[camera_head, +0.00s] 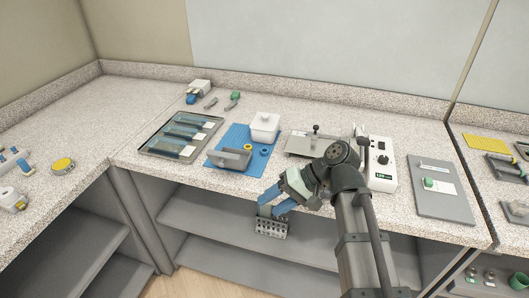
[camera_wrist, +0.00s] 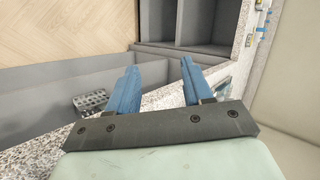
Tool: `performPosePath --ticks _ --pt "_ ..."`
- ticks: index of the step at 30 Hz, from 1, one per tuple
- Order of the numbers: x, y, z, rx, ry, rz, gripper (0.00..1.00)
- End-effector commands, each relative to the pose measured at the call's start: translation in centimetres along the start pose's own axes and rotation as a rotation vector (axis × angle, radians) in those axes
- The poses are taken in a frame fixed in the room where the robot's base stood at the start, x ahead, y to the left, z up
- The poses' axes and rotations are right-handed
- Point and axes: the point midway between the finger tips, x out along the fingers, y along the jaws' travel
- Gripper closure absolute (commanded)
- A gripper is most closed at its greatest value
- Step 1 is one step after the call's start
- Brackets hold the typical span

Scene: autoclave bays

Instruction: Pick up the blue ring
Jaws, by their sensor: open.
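A small blue ring (camera_head: 264,152) lies on the blue mat (camera_head: 228,137) on the counter, close to a small yellow ring (camera_head: 248,147) and in front of a white lidded container (camera_head: 265,127). My gripper (camera_head: 273,203) has blue fingers and is at the counter's front edge, in front of and below the blue ring, apart from it. In the wrist view the two fingers (camera_wrist: 159,68) are spread with nothing between them. The blue ring does not show in the wrist view.
A grey block-like item (camera_head: 233,158) sits on the mat. A tray of blue packs (camera_head: 180,135) is to the left, a white device (camera_head: 381,165) to the right. A perforated metal block (camera_head: 271,228) shows below my fingers. Open shelves (camera_head: 220,235) lie under the counter.

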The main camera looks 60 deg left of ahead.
Motion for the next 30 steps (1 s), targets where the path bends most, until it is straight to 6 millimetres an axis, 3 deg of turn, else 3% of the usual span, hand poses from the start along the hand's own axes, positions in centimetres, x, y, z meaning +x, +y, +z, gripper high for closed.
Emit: performPosePath --ticks 3,11,15,18,24,30 --pt "-0.3 -2.5 -3.6 -0.042 -0.008 0.081 0.50" --pt "-2.0 -4.9 -13.0 -0.082 0.021 0.370 0.50" --pt "-3.8 -6.6 -18.9 -0.098 0.054 0.561 0.50" --pt "-5.1 -7.8 -22.2 -0.105 0.077 0.676 0.50" --pt "-6.9 -9.4 -25.5 -0.111 0.109 0.811 0.50" --pt "-6.7 -9.1 -25.9 -0.111 0.115 0.838 0.50"
